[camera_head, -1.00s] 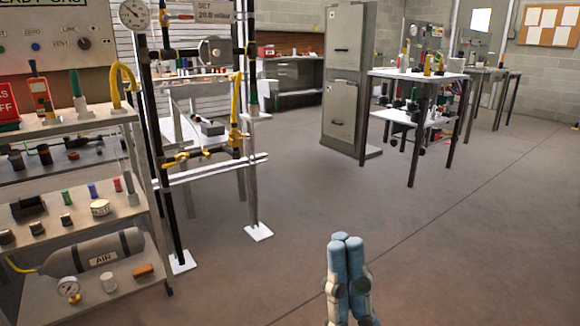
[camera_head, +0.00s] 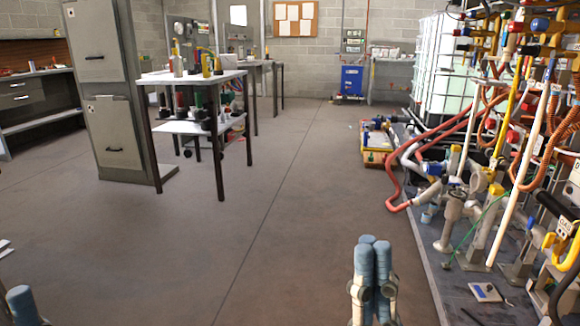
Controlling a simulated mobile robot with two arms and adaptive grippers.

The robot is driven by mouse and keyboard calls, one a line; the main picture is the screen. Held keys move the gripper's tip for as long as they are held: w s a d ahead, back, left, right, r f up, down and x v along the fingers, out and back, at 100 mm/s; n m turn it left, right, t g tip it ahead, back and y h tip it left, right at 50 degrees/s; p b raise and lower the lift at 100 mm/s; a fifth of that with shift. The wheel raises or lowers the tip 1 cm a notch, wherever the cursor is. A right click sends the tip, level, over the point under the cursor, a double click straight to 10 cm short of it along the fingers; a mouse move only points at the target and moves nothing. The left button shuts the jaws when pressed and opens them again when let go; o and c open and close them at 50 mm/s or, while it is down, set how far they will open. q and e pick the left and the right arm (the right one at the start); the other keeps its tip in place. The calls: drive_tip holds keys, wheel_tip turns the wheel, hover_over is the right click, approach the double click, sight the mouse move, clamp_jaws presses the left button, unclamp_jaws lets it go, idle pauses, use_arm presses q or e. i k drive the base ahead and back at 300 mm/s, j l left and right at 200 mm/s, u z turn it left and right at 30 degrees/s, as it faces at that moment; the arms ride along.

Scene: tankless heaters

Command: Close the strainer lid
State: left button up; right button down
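I cannot pick out the strainer or its lid with certainty. Grey metal pipe fittings with flanges (camera_head: 455,210) stand on the low bench at the right, among pipes and hoses, and the lid's position cannot be read there. My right gripper (camera_head: 372,262) is at the bottom, right of centre. Its blue fingers are together, with nothing visible between them, and it is over open floor, apart from the bench. Of my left gripper, only a blue fingertip (camera_head: 20,300) shows at the bottom left corner.
The long low bench (camera_head: 437,278) runs along the right side, with a red hose (camera_head: 396,190) hanging over its edge. A grey cabinet (camera_head: 108,95) and a white-topped table (camera_head: 190,77) stand left of centre. A blue box (camera_head: 352,80) is far back. The middle floor is clear.

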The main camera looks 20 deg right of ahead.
sight(484, 182)
drive_tip(key=i+l+z, duration=0.2)
drive_tip(key=i+z, duration=0.3)
drive_tip(key=i, duration=0.45)
drive_tip(key=i+j+z, duration=0.15)
drive_tip(key=i+z, duration=0.3)
drive_tip(key=i, duration=0.5)
drive_tip(key=i+l+z, duration=0.2)
drive_tip(key=i, duration=0.25)
drive_tip(key=i+l+z, duration=0.2)
drive_tip(key=i+l, duration=0.2)
drive_tip(key=i+l+z, duration=0.2)
drive_tip(key=i, duration=0.35)
